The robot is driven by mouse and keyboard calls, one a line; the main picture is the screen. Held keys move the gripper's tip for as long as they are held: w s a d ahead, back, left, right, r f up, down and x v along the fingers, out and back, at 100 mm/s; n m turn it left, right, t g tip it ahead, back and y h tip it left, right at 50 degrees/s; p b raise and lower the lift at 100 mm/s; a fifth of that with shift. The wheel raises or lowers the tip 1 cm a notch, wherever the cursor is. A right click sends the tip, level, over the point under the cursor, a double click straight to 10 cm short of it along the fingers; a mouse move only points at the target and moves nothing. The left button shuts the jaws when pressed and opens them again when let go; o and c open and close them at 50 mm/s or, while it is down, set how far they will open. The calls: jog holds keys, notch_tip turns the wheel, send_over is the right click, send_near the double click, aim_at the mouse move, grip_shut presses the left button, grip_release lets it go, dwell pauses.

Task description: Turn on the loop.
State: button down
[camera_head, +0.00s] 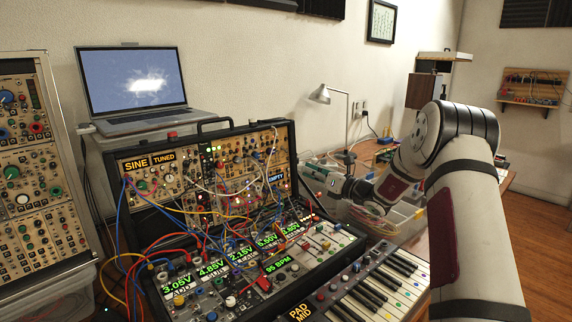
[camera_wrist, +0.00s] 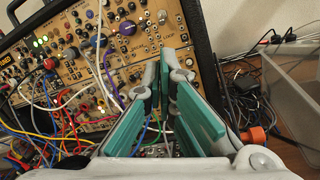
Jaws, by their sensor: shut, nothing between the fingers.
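The modular synth case (camera_head: 215,125) stands open, its upright panel and sloped lower panel full of knobs, jacks and patch cables. Its lower panel has green displays with voltages and a "95 BPM" readout (camera_head: 278,266). My gripper (camera_head: 312,172) is at the right end of the case. In the wrist view, my gripper (camera_wrist: 164,62) is shut and empty, its green pads converging in front of the tan upright panel (camera_wrist: 120,45). Whether the fingertips touch anything, I cannot tell.
A keyboard (camera_head: 375,285) lies in front right of the case. A laptop (camera_head: 135,85) stands behind, and another rack (camera_head: 35,170) is at the left. A clear bin (camera_head: 395,222) sits near my wrist. Loose cables cross the panels.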

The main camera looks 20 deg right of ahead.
aim_at(278, 157)
jog(key=b+x, duration=0.1)
jog(key=x, duration=0.9)
jog(key=shift+s+r+g+h+p, duration=0.3)
jog(key=shift+r+g+h+p, duration=0.2)
jog(key=shift+g+p, duration=0.7)
jog(key=shift+s+r+g+p, duration=0.15)
jog(key=shift+r+g+p, duration=0.2)
jog(key=shift+p, duration=0.65)
jog(key=shift+s+d+r+g+h+p, duration=0.1)
jog(key=shift+r+g+h+p, duration=0.2)
jog(key=shift+g+p, duration=0.25)
jog(key=shift+s+r+g+h+p, duration=0.1)
jog(key=shift+r+g+h+p, duration=0.1)
jog(key=shift+g+h+p, duration=0.3)
jog(key=shift+d+m, duration=0.1)
jog(key=shift+m, duration=0.2)
jog(key=shift+r, duration=0.1)
jog(key=shift+r, duration=0.7)
